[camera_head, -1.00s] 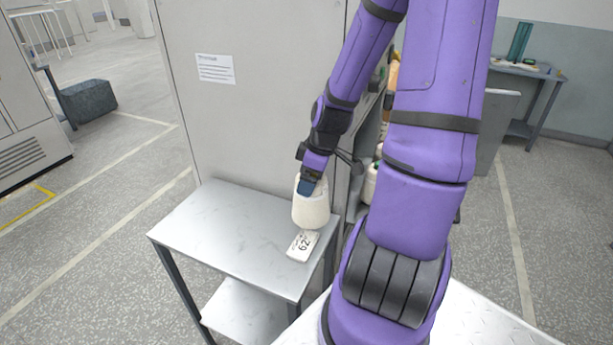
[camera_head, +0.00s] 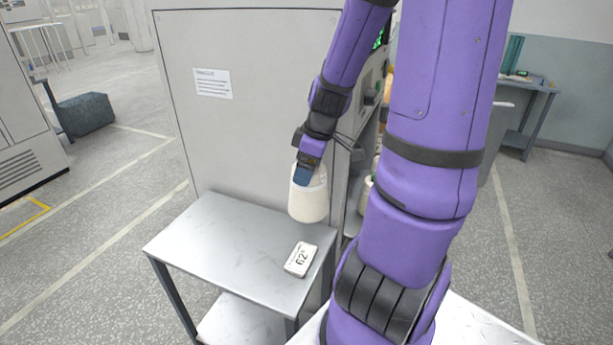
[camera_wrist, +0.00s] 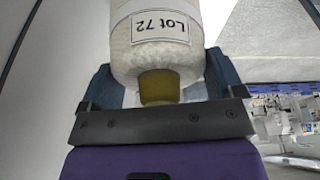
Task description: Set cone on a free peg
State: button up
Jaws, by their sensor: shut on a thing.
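A cream yarn cone (camera_head: 309,202) is held above the metal side table in the head view. My gripper (camera_head: 307,172) is shut on its upper end. In the wrist view the cone (camera_wrist: 158,55) fills the space between the two blue fingers of my gripper (camera_wrist: 158,88). It carries a label reading "Lot 72", upside down, and a yellow-brown core end shows near the gripper. The pegs are not clearly visible; my arm covers much of the machine's open side.
The side table (camera_head: 215,250) holds a white tag (camera_head: 301,259) marked "62". A tall grey cabinet (camera_head: 245,120) stands right behind the table. Another pale cone (camera_head: 366,190) shows partly at the machine's side, beside my arm. Open floor lies to the left.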

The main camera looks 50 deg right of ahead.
notch_tip(320, 180, up, 13)
dwell(0.9)
